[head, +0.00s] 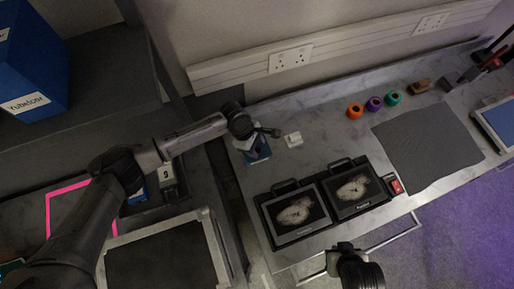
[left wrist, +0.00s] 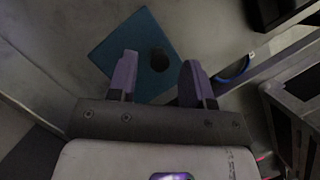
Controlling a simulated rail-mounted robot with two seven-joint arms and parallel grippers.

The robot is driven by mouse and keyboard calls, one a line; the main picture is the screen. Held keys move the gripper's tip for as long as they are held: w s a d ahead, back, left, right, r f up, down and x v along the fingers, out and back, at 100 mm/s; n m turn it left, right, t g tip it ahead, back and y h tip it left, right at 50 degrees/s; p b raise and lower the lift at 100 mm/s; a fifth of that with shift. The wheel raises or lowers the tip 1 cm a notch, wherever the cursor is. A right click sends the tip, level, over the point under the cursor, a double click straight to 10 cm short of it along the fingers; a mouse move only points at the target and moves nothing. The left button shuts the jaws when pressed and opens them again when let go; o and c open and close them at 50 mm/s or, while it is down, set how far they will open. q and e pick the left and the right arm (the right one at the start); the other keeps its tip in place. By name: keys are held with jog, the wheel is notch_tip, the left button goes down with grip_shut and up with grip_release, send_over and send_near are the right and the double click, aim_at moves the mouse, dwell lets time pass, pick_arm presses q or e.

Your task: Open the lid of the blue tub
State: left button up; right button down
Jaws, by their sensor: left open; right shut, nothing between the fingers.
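The blue tub (head: 258,153) stands on the marble bench near its left end, partly hidden under my left gripper (head: 255,143). In the left wrist view, a flat blue square top (left wrist: 112,50) with a dark round spot near its middle lies beyond the fingers. I cannot tell whether that spot is a knob or a hole. My left gripper (left wrist: 157,82) is open and points down toward the blue square, its fingers apart with nothing between them. My right gripper (head: 343,246) is at the bottom of the head view, in front of the bench, shut and empty.
A small white block (head: 293,139) lies just right of the tub. Two black-framed screens (head: 296,212) lie nearer the front edge. Orange (head: 355,111), purple (head: 374,104) and teal (head: 393,98) rolls stand at the back. A grey mat (head: 430,145) lies to the right.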

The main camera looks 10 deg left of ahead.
pick_arm(q)
jog(key=shift+x, duration=0.75)
jog(key=shift+c, duration=0.3)
grip_shut()
